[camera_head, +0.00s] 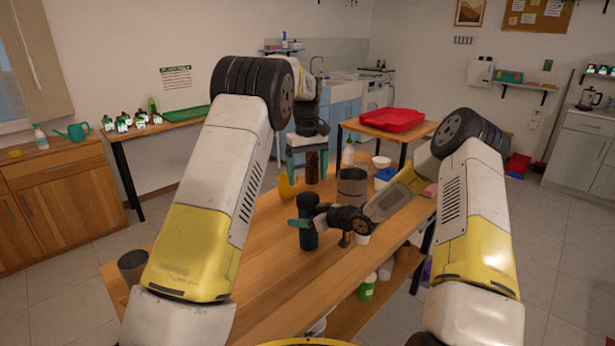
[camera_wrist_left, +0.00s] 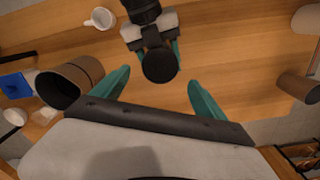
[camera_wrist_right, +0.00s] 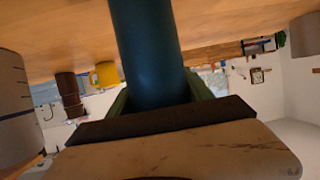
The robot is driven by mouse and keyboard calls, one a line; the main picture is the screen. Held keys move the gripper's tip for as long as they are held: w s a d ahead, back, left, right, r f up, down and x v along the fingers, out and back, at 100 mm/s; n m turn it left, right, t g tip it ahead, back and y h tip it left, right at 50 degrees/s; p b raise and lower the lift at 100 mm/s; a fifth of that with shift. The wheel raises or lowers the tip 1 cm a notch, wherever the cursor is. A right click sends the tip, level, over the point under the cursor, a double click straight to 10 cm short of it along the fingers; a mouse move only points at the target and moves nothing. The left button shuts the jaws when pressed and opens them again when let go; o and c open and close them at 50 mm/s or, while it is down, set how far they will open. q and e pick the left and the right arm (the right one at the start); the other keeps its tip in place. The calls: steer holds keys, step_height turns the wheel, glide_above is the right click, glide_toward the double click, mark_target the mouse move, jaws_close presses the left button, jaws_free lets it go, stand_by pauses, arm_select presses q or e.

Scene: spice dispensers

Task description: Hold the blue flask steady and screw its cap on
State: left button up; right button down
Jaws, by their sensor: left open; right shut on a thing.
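The blue flask (camera_head: 308,238) stands upright at the table's middle, with a dark round cap (camera_head: 308,201) on its top. My right gripper (camera_head: 304,223) is shut around its body. In the right wrist view the flask's dark blue body (camera_wrist_right: 150,50) rises between the fingers. My left gripper (camera_head: 308,180) is open and points down, above the flask. In the left wrist view the cap (camera_wrist_left: 160,66) shows between the open left fingers, a little beyond their tips, and untouched. I cannot tell how tightly the cap sits.
A yellow mug (camera_head: 287,187), a grey-brown canister (camera_head: 352,187), a white bowl (camera_head: 381,161) and a blue box (camera_head: 384,176) stand around the flask. A brown cup (camera_head: 133,266) is at the table's left end.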

mark_target(308, 196)
arm_select(q)
steer(key=shift+f, duration=4)
steer(key=shift+c, duration=0.2)
steer(key=shift+d, duration=0.1)
steer(key=c, duration=1.4)
steer(key=m, duration=0.3)
steer(key=o, duration=1.5)
